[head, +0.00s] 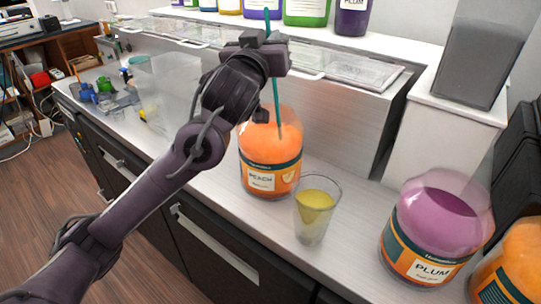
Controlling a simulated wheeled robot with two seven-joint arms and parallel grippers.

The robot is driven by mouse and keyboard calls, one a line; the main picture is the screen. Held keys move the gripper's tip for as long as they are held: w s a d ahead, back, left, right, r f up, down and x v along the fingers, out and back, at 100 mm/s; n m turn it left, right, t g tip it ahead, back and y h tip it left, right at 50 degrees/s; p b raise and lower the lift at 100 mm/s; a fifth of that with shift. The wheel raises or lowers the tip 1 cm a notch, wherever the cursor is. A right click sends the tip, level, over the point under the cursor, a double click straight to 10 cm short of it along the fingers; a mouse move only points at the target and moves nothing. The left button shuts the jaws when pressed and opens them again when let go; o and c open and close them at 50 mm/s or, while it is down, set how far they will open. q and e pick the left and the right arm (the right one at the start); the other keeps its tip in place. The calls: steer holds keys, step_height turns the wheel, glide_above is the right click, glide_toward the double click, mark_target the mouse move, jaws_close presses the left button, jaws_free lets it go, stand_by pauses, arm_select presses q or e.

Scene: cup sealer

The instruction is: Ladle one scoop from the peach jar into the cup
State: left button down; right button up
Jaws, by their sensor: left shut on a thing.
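The peach jar (270,172), filled with orange contents and labelled PEACH, stands on the counter in the middle of the head view. My left gripper (264,112) is above the jar, shut on the teal ladle (277,100). The ladle's handle is nearly upright and runs down into the jar's mouth; its lower end is hidden in the orange contents. The clear cup (315,212) stands on the counter just right of and nearer than the jar, with yellow contents in it. My right gripper is not in view.
A plum jar (435,225) stands at the right, with another orange jar (515,262) at the right edge. A clear container (167,92) and small green and blue items lie at the left. A steel topping unit (335,110) runs behind the jar. The counter (355,235) is clear between cup and plum jar.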

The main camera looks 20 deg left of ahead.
mark_target(269, 19)
arm_select(q)
steer(key=shift+r+p, duration=1.7)
steer(key=shift+r, duration=0.65)
steer(key=shift+r+p, duration=3.75)
steer(key=shift+r, duration=0.7)
